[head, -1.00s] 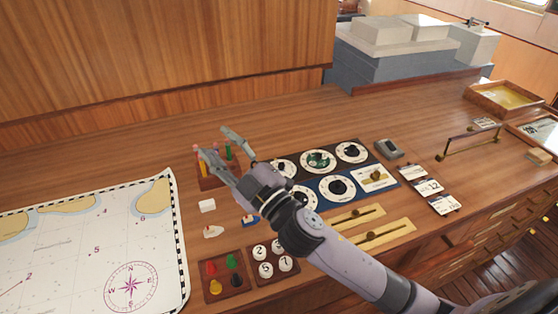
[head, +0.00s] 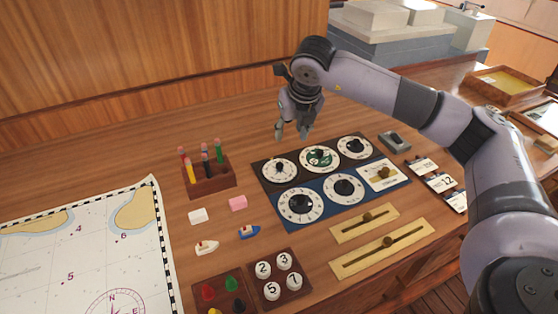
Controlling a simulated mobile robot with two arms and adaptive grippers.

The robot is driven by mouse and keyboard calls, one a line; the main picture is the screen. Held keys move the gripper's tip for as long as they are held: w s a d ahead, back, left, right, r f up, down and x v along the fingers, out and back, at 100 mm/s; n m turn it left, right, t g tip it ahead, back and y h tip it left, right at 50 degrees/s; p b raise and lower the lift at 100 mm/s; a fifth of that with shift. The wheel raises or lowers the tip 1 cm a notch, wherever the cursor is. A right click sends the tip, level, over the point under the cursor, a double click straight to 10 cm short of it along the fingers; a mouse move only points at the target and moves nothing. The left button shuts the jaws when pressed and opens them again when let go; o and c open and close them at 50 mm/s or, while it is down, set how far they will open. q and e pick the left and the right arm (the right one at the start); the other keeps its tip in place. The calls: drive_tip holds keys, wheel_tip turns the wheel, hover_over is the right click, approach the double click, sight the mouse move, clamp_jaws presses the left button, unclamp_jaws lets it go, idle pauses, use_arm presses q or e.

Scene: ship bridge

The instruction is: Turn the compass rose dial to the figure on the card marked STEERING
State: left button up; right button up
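Two dark panels hold several dials. The upper panel has a white dial (head: 279,170) with a dark star-like centre, a green-centred dial (head: 320,158) and another white dial (head: 354,146). The lower panel has two white dials with black knobs, one at left (head: 300,205) and one in the middle (head: 344,187). I cannot tell for certain which is the compass rose. Cards (head: 440,182) lie at the right; their headings are too small to read. My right gripper (head: 291,133) points down, empty, fingers apart, above and behind the upper-left dial. My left gripper is out of view.
A pen holder (head: 208,178) stands left of the panels. Small blocks and toy boats lie in front of it. A chart (head: 85,245) covers the left. The desk behind the panels is clear.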

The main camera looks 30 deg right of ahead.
sight(280, 164)
drive_tip(key=p+x, duration=0.5)
drive_tip(key=x, duration=1)
drive_tip(key=shift+a+f, duration=0.15)
drive_tip(key=shift+f, duration=0.2)
drive_tip(key=shift+w+f, duration=0.2)
drive_tip(key=shift+f, duration=0.4)
drive_tip(key=shift+c, duration=0.4)
clamp_jaws()
